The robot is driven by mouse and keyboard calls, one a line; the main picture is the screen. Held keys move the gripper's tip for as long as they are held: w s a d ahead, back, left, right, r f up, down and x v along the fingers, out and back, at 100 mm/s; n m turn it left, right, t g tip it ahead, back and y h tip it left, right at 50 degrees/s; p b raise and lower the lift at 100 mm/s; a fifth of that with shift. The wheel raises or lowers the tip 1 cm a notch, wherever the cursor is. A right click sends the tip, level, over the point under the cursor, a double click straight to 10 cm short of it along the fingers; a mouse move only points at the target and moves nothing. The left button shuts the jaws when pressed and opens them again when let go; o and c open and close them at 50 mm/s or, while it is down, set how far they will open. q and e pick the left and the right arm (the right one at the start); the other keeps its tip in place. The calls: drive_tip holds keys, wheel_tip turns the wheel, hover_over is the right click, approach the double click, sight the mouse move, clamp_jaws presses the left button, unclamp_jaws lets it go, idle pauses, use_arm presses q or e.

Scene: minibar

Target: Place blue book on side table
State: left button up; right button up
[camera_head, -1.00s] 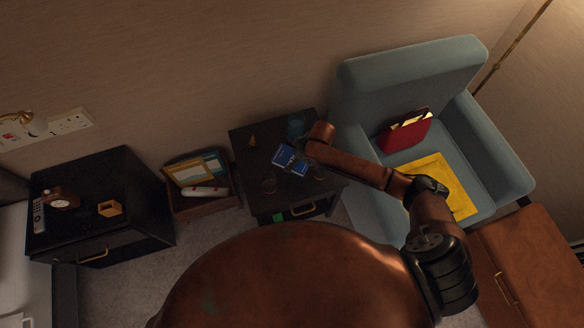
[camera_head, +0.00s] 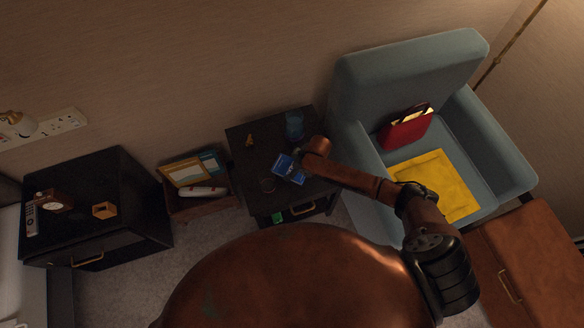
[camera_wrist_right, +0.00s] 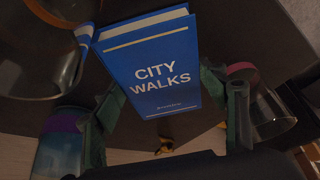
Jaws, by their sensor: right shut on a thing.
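The blue book (camera_head: 288,168), titled "City Walks", is over the dark side table (camera_head: 242,160). It also shows large in the right wrist view (camera_wrist_right: 150,65). My right gripper (camera_wrist_right: 165,105) is shut on the book, one green finger at each side. In the head view the right gripper (camera_head: 301,166) is mostly hidden by its own wrist at the book's right edge. I cannot tell whether the book touches the tabletop. My left gripper is not in view.
A blue glass (camera_head: 294,125), a small brass figure (camera_head: 250,141) and a clear glass (camera_head: 267,185) share the tabletop. In the wrist view, glassware (camera_wrist_right: 268,112) flanks the book closely. A blue armchair (camera_head: 400,85) stands right, a wooden box (camera_head: 200,205) left.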

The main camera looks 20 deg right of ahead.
drive_tip(key=shift+f, duration=0.1)
drive_tip(key=o, duration=0.8)
drive_tip(key=shift+f, duration=0.1)
drive_tip(key=o, duration=0.5)
drive_tip(key=p+v, duration=0.3)
drive_tip(key=v, duration=0.9)
drive_tip(key=shift+r, duration=0.25)
drive_tip(key=shift+a, duration=0.1)
